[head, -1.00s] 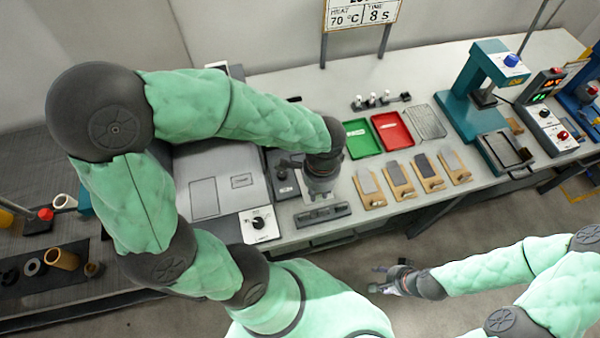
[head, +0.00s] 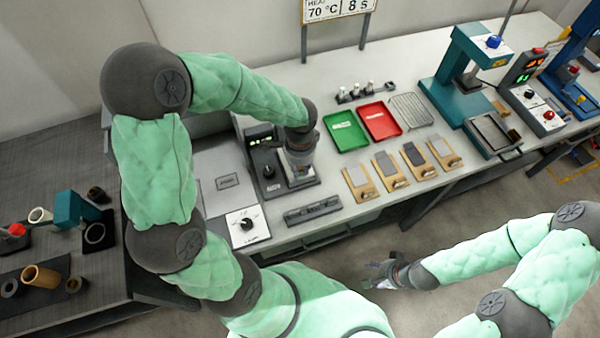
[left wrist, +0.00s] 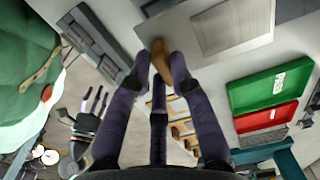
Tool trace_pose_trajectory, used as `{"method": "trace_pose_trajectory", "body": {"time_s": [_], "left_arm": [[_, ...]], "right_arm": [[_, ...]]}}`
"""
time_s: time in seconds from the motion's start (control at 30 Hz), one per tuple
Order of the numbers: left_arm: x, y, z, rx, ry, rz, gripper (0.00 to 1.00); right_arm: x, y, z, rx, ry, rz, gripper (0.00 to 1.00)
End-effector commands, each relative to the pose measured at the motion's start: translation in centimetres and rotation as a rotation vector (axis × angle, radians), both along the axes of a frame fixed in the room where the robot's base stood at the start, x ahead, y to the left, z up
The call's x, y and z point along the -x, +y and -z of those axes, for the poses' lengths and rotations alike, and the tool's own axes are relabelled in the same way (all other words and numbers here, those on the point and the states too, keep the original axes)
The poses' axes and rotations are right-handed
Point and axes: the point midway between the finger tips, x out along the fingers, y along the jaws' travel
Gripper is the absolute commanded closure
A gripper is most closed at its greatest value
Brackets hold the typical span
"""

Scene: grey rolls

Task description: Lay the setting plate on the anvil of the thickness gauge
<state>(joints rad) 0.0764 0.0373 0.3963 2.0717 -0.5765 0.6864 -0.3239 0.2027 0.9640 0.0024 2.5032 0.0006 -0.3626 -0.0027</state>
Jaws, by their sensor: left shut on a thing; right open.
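My left gripper (head: 299,163) is shut and low over the front of the dark thickness gauge (head: 262,150), which has a lit green display and a black knob. In the left wrist view, a brown end (left wrist: 161,58) of the held thing, apparently the setting plate's grip, sits between the fingertips. A flat pale grey square (left wrist: 232,24) lies just beyond the tips. I cannot tell whether it is the held plate or the gauge's anvil. In the head view the gripper hides most of that spot. My right gripper (head: 384,273) is open and empty in front of the bench.
Tan boards with grey plates (head: 388,170) stand right of the gauge. Behind them are a green tray (head: 345,132), a red tray (head: 380,121) and a wire rack (head: 411,111). A dark grey bar (head: 312,211) lies at the front edge. A teal press (head: 470,75) stands further right.

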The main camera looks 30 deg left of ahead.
Motion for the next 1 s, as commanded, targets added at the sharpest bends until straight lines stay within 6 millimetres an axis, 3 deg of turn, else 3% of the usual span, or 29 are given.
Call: {"method": "trace_pose_trajectory", "body": {"time_s": [0.27, 0.5, 0.9, 0.93, 1.0], "left_arm": [[-1.1, 0.7, 1.5, -0.001, 0.000, -0.001, 1.00], [-1.2, 0.7, 4.7, -0.001, 0.001, 0.001, 1.00], [-1.3, 0.7, 5.0, 0.000, -0.001, 0.000, 1.00], [-1.2, 0.7, 5.1, -0.001, -0.001, 0.000, 0.76], [-1.2, 0.7, 5.0, -0.001, -0.001, 0.000, 0.56]], "right_arm": [[0.0, 0.0, 0.5, 0.000, 0.000, 0.000, 0.49], [0.0, 0.0, 2.1, 0.000, 0.000, 0.000, 0.49], [0.0, 0.0, 2.2, 0.000, 0.000, 0.000, 0.49], [0.0, 0.0, 2.2, 0.000, 0.000, 0.000, 0.49], [0.0, 0.0, 2.2, 0.000, 0.000, 0.000, 0.49]]}}
